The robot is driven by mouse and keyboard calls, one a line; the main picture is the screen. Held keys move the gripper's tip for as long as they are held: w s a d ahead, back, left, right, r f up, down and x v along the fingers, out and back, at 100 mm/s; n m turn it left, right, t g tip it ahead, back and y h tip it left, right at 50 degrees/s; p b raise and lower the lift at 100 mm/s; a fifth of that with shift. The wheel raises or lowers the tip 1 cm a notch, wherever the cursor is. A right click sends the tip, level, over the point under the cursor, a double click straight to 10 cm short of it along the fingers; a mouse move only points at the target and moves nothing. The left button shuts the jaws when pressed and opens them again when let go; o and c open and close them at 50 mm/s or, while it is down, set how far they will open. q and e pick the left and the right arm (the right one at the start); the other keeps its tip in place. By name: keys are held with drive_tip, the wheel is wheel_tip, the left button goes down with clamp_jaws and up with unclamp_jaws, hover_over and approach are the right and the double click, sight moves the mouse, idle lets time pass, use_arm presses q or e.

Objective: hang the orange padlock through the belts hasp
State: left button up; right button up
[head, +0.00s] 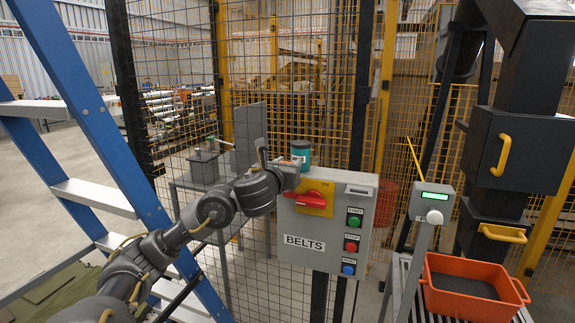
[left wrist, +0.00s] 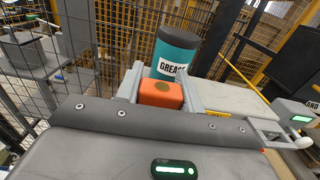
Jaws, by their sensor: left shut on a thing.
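The box carries a red handle (head: 304,199) on a yellow plate (head: 322,209), below and right of the gripper. I cannot make out the hasp clearly. My right gripper is not in view.
A teal GREASE can (head: 301,151) stands just behind the gripper and shows close ahead in the wrist view (left wrist: 176,52). Wire mesh fencing is behind the box. A blue ladder (head: 90,120) is at left. A grey post with a green display (head: 432,203) and orange crate (head: 470,307) are at right.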

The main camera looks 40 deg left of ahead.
use_arm(q)
drive_tip(key=shift+f, duration=0.3)
drive_tip(key=o, duration=1.3)
drive_tip(key=shift+r, duration=0.1)
drive_tip(key=shift+c, duration=0.2)
drive_tip(key=p+v, duration=0.3)
drive_tip(key=v, duration=0.8)
